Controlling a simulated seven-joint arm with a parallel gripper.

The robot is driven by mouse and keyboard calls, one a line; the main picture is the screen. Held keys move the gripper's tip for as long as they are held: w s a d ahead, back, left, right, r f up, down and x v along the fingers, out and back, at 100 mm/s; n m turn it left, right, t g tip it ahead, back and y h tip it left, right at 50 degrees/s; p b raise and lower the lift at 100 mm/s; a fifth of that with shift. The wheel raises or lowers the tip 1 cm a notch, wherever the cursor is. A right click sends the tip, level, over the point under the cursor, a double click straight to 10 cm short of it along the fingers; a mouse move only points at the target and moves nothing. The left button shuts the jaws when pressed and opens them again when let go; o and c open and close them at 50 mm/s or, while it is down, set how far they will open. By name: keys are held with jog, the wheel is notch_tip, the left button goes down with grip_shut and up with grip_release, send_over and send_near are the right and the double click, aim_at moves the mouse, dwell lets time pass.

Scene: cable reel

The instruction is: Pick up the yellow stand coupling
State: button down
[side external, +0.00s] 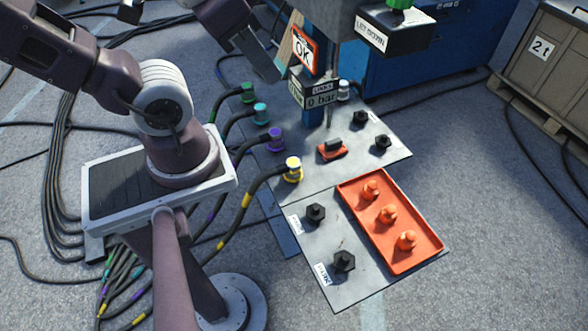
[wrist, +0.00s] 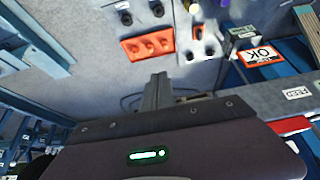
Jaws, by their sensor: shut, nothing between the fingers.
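The yellow stand coupling (side external: 293,170) stands upright on the grey plate in the side external view, with a black, yellow-banded cable running from it down to the left. It is nearest the front in a row with purple (side external: 275,139), teal (side external: 261,113) and green (side external: 247,92) couplings. My gripper (side external: 277,72) is up at the back, above and behind the yellow coupling and well apart from it. In the wrist view my gripper's fingers (wrist: 158,80) are together and empty.
An orange tray (side external: 417,238) holds orange caps; it also shows in the wrist view (wrist: 122,45). Black posts (side external: 344,262) and an orange-based block (side external: 332,151) stand on the plate. A post with an OK sign (side external: 303,48) and a gauge is close to my gripper.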

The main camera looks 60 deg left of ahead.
jog(key=c, duration=2.1)
grip_release()
jog(key=o, duration=1.4)
notch_tip(320, 180, up, 4)
jog(key=g, duration=0.6)
send_over(292, 162)
jog(key=f, duration=1)
jog(key=s+f, duration=0.1)
jog(key=f, duration=2.1)
jog(key=shift+s+f, duration=0.1)
jog(key=shift+s, duration=0.05)
jog(key=f, duration=1.2)
jog(key=w+f, duration=0.1)
jog(key=f, duration=0.5)
jog(key=shift+w+f, duration=0.1)
jog(key=shift+f, duration=0.3)
jog(key=shift+c, duration=0.3)
